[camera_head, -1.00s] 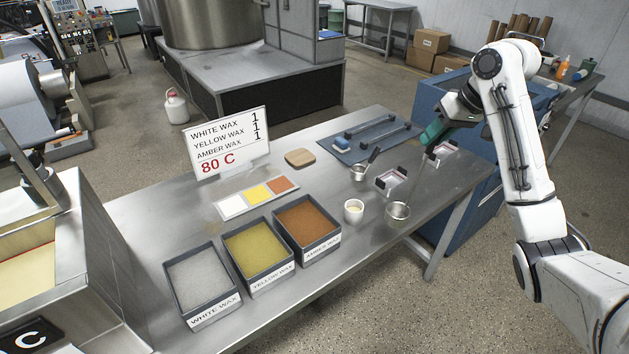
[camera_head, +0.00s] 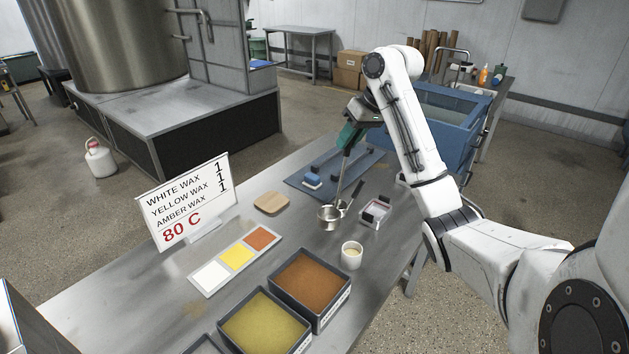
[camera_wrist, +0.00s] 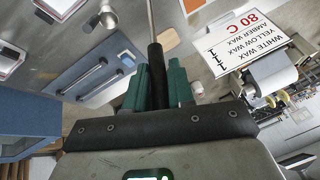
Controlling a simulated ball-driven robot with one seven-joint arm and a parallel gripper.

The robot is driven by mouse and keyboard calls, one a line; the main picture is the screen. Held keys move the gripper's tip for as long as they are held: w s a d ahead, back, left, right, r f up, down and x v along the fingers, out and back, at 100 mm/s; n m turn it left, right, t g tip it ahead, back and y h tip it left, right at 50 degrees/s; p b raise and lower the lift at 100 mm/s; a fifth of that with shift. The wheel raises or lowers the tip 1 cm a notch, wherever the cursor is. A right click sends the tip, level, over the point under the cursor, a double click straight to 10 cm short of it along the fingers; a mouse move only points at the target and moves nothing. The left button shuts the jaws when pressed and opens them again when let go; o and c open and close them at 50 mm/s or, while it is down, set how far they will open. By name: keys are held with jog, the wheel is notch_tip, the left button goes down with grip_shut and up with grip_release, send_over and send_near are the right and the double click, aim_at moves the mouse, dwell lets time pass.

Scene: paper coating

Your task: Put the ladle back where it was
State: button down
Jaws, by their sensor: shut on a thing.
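My gripper (camera_head: 349,138), with green fingers, is shut on the dark handle of the ladle (camera_head: 340,183). The ladle hangs steeply, with its thin metal shaft pointing down to the table. Its lower end overlaps a small metal pot (camera_head: 328,217) with a dark handle (camera_head: 357,189), so I cannot tell whether they touch. In the wrist view, the ladle's black handle (camera_wrist: 156,70) stands between the green fingers of my gripper (camera_wrist: 159,86). The bowl is out of that view.
A round-cornered wooden board (camera_head: 271,203) lies left. The blue mat (camera_head: 300,187) carries rods and a blue block. Wax trays (camera_head: 341,297) stand nearer, and a sign (camera_head: 185,200) stands left.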

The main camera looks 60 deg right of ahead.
jog(key=w+d+f+b, duration=0.1)
jog(key=w+d+f, duration=0.5)
jog(key=w+f, duration=0.3)
jog(key=shift+w+f, duration=0.15)
jog(key=shift+f, duration=1.35)
jog(key=c, duration=1)
grip_release()
jog(key=b+v, duration=0.2)
jog(key=v, duration=1)
